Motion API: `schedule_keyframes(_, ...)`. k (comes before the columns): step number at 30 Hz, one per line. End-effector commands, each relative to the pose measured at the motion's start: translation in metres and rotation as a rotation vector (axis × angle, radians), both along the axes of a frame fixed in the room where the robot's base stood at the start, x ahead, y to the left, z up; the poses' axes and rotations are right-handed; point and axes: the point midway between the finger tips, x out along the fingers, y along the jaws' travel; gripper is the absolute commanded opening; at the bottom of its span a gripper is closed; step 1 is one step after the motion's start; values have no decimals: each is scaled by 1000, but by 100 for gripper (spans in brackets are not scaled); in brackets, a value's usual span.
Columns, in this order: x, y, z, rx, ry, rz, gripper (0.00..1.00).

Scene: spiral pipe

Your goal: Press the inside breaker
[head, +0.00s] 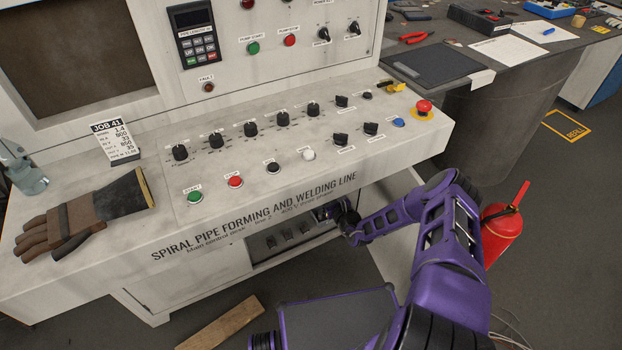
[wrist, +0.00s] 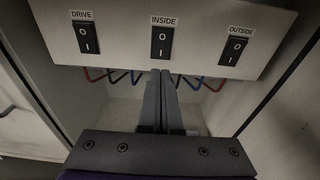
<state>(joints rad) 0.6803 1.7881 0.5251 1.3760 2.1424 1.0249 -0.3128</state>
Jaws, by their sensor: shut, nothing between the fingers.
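The inside breaker (wrist: 162,43) is a black rocker switch with white I and O marks, under the label INSIDE in the middle of the wrist view. The drive breaker (wrist: 86,37) is to its left and the outside breaker (wrist: 233,51) to its right, on the same pale panel. My gripper (wrist: 161,72) is shut and empty. Its fingertips show just below the inside breaker, lined up with it; I cannot tell whether they touch the panel. In the head view my arm reaches into the open compartment (head: 262,257) under the control desk, and the fingertips are hard to make out.
Red and blue wires (wrist: 120,75) hang below the panel. An open pale door (head: 392,215) stands right of the compartment. The desk top (head: 250,190) with knobs and buttons overhangs it.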

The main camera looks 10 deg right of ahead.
Motion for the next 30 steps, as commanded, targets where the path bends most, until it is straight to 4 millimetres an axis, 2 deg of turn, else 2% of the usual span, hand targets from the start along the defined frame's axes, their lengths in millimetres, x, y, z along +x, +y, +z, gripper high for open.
schedule_keyframes(1,12,5,-4,0,-3,0,0)
schedule_keyframes(6,43,14,-8,-2,-4,1,0)
schedule_keyframes(12,64,21,-9,-1,-1,0,0)
schedule_keyframes(25,70,23,-9,1,0,0,0)
schedule_keyframes(30,63,23,-8,1,1,0,0)
